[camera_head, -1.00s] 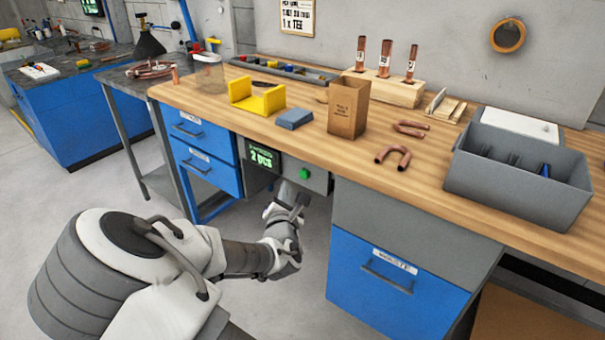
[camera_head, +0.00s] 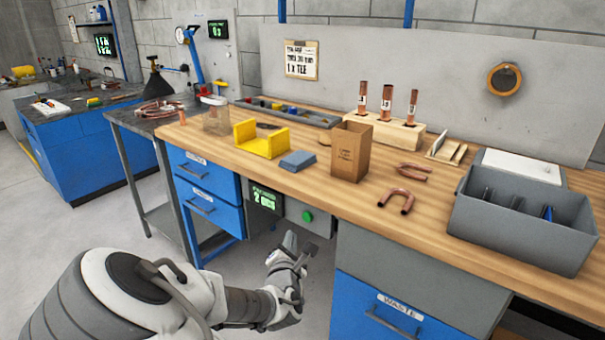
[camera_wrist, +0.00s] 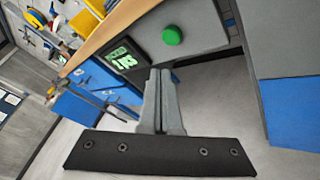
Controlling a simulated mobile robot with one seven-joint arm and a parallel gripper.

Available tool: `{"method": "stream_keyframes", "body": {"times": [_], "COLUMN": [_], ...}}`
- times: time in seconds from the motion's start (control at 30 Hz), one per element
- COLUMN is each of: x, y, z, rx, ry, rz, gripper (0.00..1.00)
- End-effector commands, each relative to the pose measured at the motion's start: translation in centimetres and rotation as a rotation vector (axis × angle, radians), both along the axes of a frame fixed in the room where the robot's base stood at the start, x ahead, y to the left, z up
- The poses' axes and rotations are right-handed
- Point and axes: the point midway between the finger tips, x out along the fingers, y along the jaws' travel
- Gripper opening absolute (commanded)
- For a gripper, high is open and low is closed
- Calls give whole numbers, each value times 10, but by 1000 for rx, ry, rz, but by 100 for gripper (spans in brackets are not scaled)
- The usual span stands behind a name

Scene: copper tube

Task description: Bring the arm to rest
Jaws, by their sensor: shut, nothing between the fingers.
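My gripper (camera_head: 301,250) is in front of the workbench, below the level of its top and close to the green button (camera_head: 307,216). In the wrist view the two fingers (camera_wrist: 159,75) are together with nothing between them. The green button also shows in the wrist view (camera_wrist: 172,36), just beyond and above the fingertips, and the gripper looks apart from it. My arm reaches in from the lower left of the head view, bent, and holds nothing.
The wooden bench top (camera_head: 300,186) carries a yellow cradle (camera_head: 262,146), a cardboard box (camera_head: 350,153), copper bends (camera_head: 396,201), a block with upright tubes (camera_head: 392,133) and a grey bin (camera_head: 515,232). Blue drawers (camera_head: 205,190) and a waste drawer (camera_head: 385,308) flank the gripper. Floor is clear at left.

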Motion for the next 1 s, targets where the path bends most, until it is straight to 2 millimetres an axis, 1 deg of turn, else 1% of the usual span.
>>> {"method": "stream_keyframes", "body": {"times": [0.03,0.2,0.33,0.47,0.67,0.87,1.0], "x": [0,-13,-28,-46,-78,-115,-147], "y": [-11,-43,-57,-66,-74,-85,-96], "z": [-3,-18,-20,-13,15,56,87], "rx": [77,410,666,903,1227,1489,1636], "ry": [40,215,331,430,549,629,655], "rz": [-42,-208,-333,-450,-611,-758,-863], "gripper": [0,0,0,0,0,0,0]}}
